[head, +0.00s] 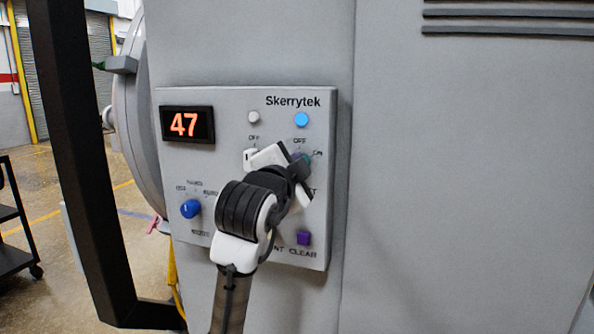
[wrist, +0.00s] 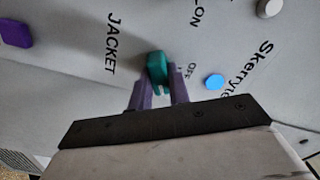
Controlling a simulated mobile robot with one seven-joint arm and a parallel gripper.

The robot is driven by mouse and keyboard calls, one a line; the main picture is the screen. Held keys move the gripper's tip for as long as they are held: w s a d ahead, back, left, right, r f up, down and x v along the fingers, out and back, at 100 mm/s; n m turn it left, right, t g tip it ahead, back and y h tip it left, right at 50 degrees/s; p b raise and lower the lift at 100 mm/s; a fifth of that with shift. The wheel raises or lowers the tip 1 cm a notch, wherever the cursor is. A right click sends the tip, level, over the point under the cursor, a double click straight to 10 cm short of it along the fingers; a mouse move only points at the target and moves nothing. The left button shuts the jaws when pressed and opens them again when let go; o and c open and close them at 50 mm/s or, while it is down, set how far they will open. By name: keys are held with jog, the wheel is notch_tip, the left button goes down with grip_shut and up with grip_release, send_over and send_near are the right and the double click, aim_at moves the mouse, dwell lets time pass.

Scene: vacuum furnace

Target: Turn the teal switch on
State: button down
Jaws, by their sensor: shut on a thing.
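The teal switch (wrist: 157,66) is a small knob on the grey control panel (head: 235,100), above the word JACKET in the head view. My gripper (wrist: 159,90) is shut on the teal switch, one finger on each side of it, in the wrist view. In the head view my gripper (head: 300,172) and wrist cover most of the switch, and only a bit of teal shows. OFF and ON labels stand beside the switch. I cannot tell clearly which label it points to. The round lamp (head: 301,119) above it is bright blue.
The panel also has a white switch (head: 250,158), a pale round lamp (head: 254,117), a blue knob (head: 190,208), a purple button (head: 304,238) and a display (head: 187,124) reading 47. The black frame post (head: 85,150) stands at left.

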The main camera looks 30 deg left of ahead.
dwell(0.4)
jog(key=shift+m, duration=0.3)
jog(key=c, duration=1.3)
grip_release()
jog(key=b+v, duration=0.3)
jog(key=v, duration=1.1)
jog(key=shift+w+a, duration=0.1)
